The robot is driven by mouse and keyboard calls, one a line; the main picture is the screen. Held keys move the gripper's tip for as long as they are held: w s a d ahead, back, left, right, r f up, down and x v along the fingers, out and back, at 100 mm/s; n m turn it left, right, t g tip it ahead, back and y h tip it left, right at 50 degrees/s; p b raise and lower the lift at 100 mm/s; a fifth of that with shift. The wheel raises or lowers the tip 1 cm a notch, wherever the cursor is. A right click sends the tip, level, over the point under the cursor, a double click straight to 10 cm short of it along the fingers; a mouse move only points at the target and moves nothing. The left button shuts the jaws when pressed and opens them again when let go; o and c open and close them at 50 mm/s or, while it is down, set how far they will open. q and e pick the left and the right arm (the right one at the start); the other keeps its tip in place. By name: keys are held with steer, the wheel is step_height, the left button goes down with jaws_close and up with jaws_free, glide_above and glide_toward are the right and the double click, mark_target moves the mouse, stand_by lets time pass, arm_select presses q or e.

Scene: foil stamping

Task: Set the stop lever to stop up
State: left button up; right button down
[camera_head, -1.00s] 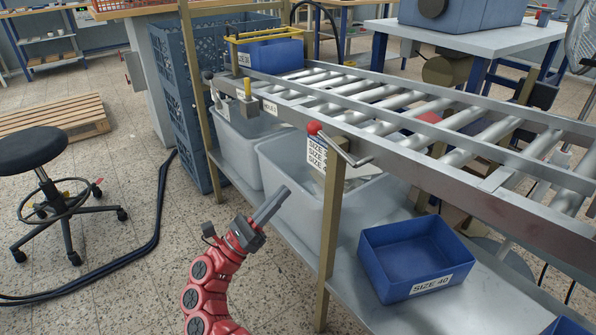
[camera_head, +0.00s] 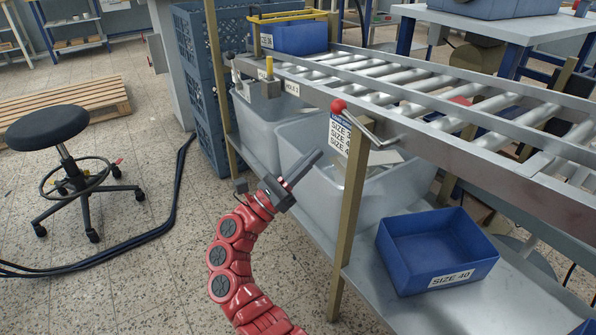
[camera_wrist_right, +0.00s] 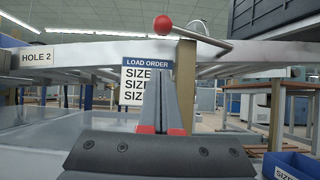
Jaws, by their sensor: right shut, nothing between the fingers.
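The stop lever is a bent metal rod with a red ball knob (camera_head: 338,105) on the side rail of the roller conveyor. Its rod (camera_head: 368,131) slopes down to the right from the knob. In the right wrist view the red knob (camera_wrist_right: 162,24) shows at the top, above the fingers, with the rod running right. My right gripper (camera_head: 314,160) is shut and empty, below and left of the knob, and apart from it. In the wrist view its fingertips (camera_wrist_right: 162,75) stand in front of the load order sign (camera_wrist_right: 140,85). My left gripper is not in view.
The conveyor's front post (camera_head: 347,215) stands right of my gripper. Grey bins (camera_head: 290,140) sit on the lower shelf behind it. A blue SIZE 40 box (camera_head: 440,250) stands on the shelf at right. A black stool (camera_head: 60,150) is at left.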

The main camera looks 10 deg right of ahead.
steer(key=w+d+r+b, duration=0.1)
steer(key=d+r, duration=0.2)
steer(key=r, duration=0.3)
steer(key=shift+d+b, duration=0.3)
steer(key=shift+d, duration=0.05)
steer(key=shift+w, duration=0.1)
